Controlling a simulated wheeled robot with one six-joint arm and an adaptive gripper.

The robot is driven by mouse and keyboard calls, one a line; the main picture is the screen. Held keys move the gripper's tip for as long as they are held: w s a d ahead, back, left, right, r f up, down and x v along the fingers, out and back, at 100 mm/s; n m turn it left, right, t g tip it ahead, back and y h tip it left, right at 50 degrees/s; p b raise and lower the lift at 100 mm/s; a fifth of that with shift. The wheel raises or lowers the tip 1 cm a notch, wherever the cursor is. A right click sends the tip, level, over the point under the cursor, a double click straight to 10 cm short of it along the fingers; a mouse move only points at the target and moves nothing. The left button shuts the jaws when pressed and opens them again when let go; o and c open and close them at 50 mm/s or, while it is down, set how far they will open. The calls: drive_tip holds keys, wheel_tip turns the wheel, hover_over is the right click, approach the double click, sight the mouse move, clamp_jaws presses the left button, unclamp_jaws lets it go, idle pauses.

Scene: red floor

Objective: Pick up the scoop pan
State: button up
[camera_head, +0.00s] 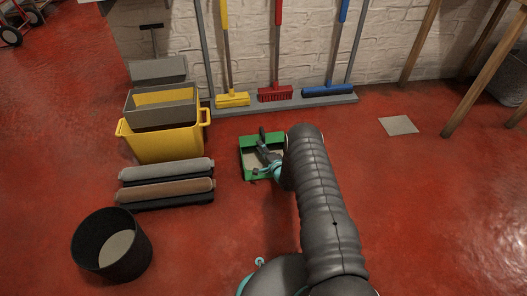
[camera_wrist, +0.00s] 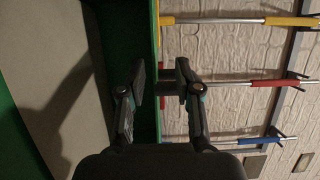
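The scoop pan (camera_head: 247,174) is green with a pale grey inside and lies on the red floor near the wall. A dark upright piece (camera_head: 262,135), which looks like its handle, stands at its back edge. My gripper (camera_head: 265,153) is over the pan, coming in from the right, and hides part of it. In the wrist view the pan's green wall (camera_wrist: 115,35) fills the left side. My gripper's two fingers (camera_wrist: 161,78) are apart there, either side of the pan's edge. A dark piece shows between or behind them; I cannot tell whether they touch it.
A yellow bucket (camera_head: 165,146) and grey and brown rolls (camera_head: 165,187) stand left of the pan. A black bin (camera_head: 110,243) is at front left. Yellow, red (camera_head: 275,93) and blue brooms lean on the wall behind. The floor on the right is mostly clear.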

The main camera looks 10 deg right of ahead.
sight(254, 142)
drive_tip(key=x, duration=0.3)
drive_tip(key=b+x, duration=0.1)
drive_tip(key=shift+w+a+f, duration=0.15)
drive_tip(key=shift+a+f, duration=0.2)
drive_tip(key=shift+a, duration=0.1)
drive_tip(key=shift+w+a, duration=0.15)
drive_tip(key=shift+w, duration=0.2)
clamp_jaws()
drive_tip(key=shift+r, duration=0.1)
